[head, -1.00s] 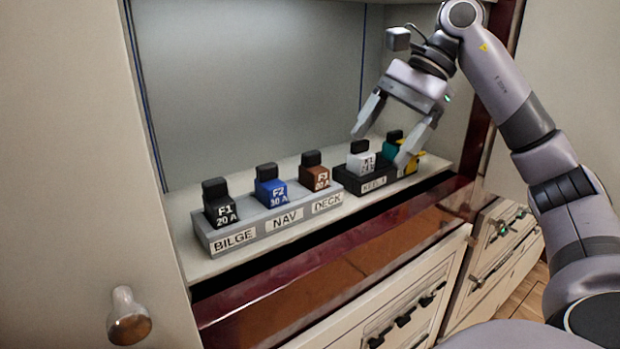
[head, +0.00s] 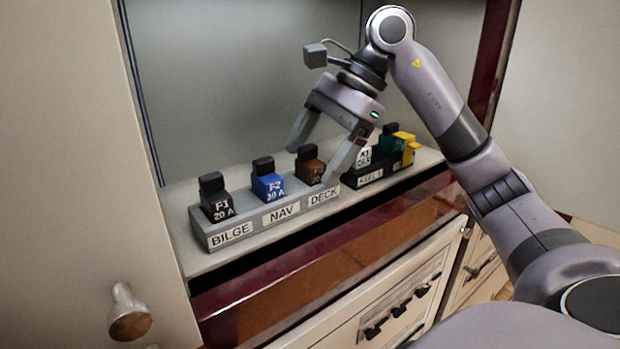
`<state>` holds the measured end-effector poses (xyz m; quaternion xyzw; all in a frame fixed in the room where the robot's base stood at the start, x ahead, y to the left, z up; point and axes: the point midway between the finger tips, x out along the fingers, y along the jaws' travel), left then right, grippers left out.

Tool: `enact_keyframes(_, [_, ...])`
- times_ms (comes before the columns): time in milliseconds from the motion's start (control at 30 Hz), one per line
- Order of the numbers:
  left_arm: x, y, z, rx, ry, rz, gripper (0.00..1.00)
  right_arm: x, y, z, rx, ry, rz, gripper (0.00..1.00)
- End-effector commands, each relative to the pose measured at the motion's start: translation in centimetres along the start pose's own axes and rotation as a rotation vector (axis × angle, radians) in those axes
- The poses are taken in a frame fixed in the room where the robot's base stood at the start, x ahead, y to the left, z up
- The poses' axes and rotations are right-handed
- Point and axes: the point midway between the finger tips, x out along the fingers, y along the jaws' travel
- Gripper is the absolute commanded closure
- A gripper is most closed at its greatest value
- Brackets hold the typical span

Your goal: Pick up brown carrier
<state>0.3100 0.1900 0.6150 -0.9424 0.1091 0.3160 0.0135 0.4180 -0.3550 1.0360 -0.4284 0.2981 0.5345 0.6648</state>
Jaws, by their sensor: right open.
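The brown carrier (head: 308,172), with a black top, sits in the slot labelled DECK at the right end of a grey rack (head: 245,238). My right gripper (head: 312,166) is open, with its two fingers pointing down around the brown carrier, one to the left and one to the right. My left gripper is not in view.
A black carrier (head: 217,204) stands in the BILGE slot and a blue carrier (head: 268,184) in the NAV slot. A black rack (head: 374,178) to the right holds white, green and yellow carriers. Shelf walls stand behind and left.

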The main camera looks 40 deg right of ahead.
Motion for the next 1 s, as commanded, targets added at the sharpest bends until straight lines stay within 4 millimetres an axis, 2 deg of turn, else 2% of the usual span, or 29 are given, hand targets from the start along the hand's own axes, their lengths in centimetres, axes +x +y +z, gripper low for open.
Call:
enact_keyframes(167, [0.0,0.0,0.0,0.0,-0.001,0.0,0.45,0.0,0.0,0.0,0.0,0.0,0.0,0.19])
enact_keyframes(367, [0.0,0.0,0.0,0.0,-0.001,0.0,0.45,0.0,0.0,0.0,0.0,0.0,0.0,0.81])
enact_keyframes(767, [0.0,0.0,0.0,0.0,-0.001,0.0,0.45,-0.1,0.0,0.0,0.001,0.001,0.0,0.82])
enact_keyframes(1000, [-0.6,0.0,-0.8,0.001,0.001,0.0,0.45,-1.0,-0.1,0.6,0.0,0.001,-0.001,0.83])
